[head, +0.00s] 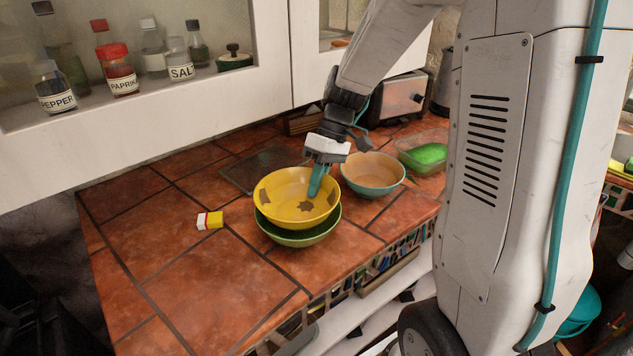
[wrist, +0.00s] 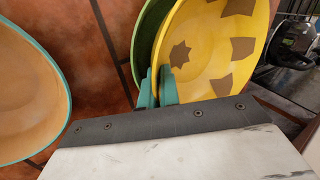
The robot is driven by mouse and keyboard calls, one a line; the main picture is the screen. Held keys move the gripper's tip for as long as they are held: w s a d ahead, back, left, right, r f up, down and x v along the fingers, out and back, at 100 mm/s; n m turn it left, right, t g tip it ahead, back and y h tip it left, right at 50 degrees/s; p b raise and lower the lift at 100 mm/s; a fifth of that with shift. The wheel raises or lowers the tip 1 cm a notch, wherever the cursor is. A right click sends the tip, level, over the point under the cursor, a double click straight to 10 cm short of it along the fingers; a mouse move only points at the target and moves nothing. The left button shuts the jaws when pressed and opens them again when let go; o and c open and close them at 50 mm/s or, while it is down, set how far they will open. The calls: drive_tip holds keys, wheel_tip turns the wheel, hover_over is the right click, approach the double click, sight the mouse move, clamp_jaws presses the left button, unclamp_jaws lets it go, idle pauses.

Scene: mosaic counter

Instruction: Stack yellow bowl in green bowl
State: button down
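The yellow bowl (head: 285,192), with brown patches inside, is over the green bowl (head: 299,239) in the head view. Its lower part is hidden inside the green bowl's rim; I cannot tell whether it rests there or is held slightly above. My gripper (head: 318,180) is at the yellow bowl's back right rim, with a teal finger inside the bowl. In the wrist view my gripper (wrist: 157,88) has its teal fingers close together on either side of the yellow bowl's rim (wrist: 215,45). The green bowl (wrist: 150,38) shows just behind it.
A teal bowl with a tan inside (head: 373,172) stands close to the right. A small yellow, red and white block (head: 210,220) lies to the left. A clear container with a green item (head: 424,153) and a toaster (head: 402,97) are behind.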

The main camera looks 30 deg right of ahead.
drive_tip(key=shift+f, duration=0.35)
drive_tip(key=c, duration=1.9)
unclamp_jaws()
drive_tip(key=a+v, duration=0.1)
drive_tip(key=v, duration=1.2)
drive_tip(key=s+a+m+t+h, duration=0.1)
drive_tip(key=s+a, duration=0.1)
drive_tip(key=s, duration=0.5)
drive_tip(key=s+a+m+t+h, duration=0.1)
drive_tip(key=s+a+m+h, duration=0.1)
drive_tip(key=s, duration=0.6)
drive_tip(key=s+a+m+t+h, duration=0.1)
drive_tip(key=s+a+h, duration=0.1)
drive_tip(key=s, duration=0.6)
drive_tip(key=shift+s+a+r+m+t, duration=0.2)
drive_tip(key=shift+a+r+m+t, duration=0.1)
drive_tip(key=shift+a+m, duration=0.15)
drive_tip(key=shift+s+a, duration=0.1)
